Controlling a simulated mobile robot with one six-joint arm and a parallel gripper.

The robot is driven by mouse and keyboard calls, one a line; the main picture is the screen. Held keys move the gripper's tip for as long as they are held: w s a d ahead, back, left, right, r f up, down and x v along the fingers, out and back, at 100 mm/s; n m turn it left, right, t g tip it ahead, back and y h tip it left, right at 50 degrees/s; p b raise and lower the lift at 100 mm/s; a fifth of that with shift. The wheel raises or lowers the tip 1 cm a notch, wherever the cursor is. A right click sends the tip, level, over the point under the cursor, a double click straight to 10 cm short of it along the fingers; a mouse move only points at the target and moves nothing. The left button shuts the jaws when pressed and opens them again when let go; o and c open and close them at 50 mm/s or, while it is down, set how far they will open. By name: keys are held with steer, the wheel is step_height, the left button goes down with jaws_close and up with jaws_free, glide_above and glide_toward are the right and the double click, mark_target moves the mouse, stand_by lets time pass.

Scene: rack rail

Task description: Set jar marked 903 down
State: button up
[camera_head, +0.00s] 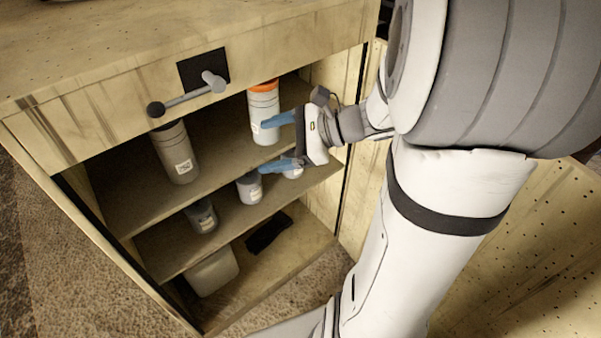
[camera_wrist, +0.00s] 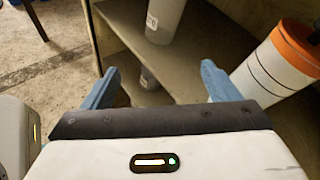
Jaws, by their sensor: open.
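My gripper (camera_head: 272,143) is open, with its blue fingers apart, at the right side of the cabinet's front; in the wrist view its fingers (camera_wrist: 160,86) have nothing gripped between them. A white jar with an orange lid (camera_head: 263,100) stands upright on the upper shelf, right by the upper finger; it also shows at right in the wrist view (camera_wrist: 277,68). A grey jar (camera_head: 174,145) with a white label stands at the left of that shelf; it shows at the top of the wrist view (camera_wrist: 166,12). No label reads clearly as 903, so I cannot tell which jar it is.
The lower shelf (camera_head: 165,245) holds a dark grey jar (camera_head: 202,217), a pale jar (camera_head: 249,190) and another (camera_head: 292,172) partly behind my gripper. A pale bin (camera_head: 212,272) and a dark item (camera_head: 268,232) lie at the bottom. The upper shelf's middle (camera_head: 222,150) is free.

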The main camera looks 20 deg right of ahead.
steer(key=s+a+f+n+g+h, duration=0.3)
steer(key=s+a+n+g, duration=0.15)
steer(key=s+n, duration=0.25)
steer(key=s+d+f+n+h, duration=0.1)
steer(key=s+d+n+h, duration=0.2)
steer(key=n+h, duration=0.6)
steer(key=d+n, duration=0.2)
steer(key=n, duration=0.1)
steer(key=shift+s+d+f+n, duration=0.2)
steer(key=shift+s+d+n, duration=0.2)
